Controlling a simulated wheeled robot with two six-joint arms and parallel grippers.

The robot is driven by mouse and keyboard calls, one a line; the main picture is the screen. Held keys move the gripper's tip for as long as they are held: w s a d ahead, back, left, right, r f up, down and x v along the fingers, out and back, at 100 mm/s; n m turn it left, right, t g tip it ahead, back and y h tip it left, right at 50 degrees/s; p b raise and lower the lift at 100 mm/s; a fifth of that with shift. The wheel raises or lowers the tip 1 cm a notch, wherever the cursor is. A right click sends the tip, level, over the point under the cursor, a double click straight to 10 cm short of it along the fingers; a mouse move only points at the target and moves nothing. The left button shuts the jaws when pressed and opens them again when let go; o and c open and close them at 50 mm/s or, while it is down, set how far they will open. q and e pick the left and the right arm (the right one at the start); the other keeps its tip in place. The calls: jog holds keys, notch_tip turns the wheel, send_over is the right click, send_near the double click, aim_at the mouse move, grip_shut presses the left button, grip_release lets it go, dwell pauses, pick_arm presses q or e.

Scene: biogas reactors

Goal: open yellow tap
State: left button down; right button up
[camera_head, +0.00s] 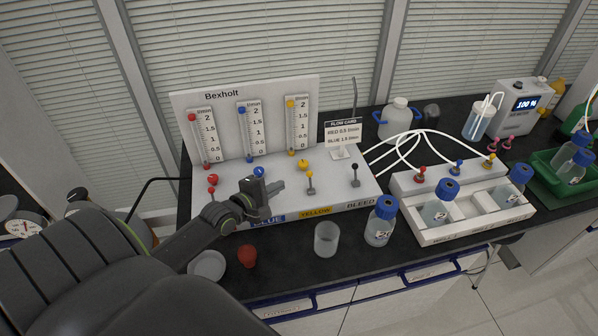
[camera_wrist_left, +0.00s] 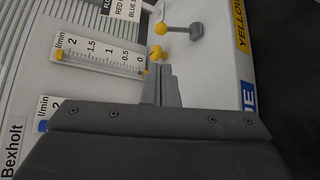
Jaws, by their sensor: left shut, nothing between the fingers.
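My left gripper (camera_head: 279,187) is shut and empty over the panel, just left of the yellow lever and near the blue knob (camera_head: 259,172). In the left wrist view the closed fingertips (camera_wrist_left: 161,68) point toward the yellow knob (camera_wrist_left: 159,53), with a small gap visible; the yellow-tipped lever (camera_wrist_left: 181,30) lies beyond it. My right gripper is not in view.
A red lever (camera_head: 212,191) and a black lever (camera_head: 355,176) flank the area. The flow card (camera_head: 343,133) stands behind.

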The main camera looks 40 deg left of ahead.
aim_at(310, 182)
pick_arm(q)
jog(key=shift+s+d+r, duration=0.1)
jog(key=shift+w, duration=0.2)
jog(key=x, duration=0.3)
jog(key=b+x, duration=0.1)
jog(key=x, duration=0.2)
jog(key=b+x, duration=0.1)
jog(key=x, duration=0.2)
jog(key=shift+f, duration=0.25)
jog(key=shift+w+f, duration=0.1)
jog(key=shift+w, duration=0.4)
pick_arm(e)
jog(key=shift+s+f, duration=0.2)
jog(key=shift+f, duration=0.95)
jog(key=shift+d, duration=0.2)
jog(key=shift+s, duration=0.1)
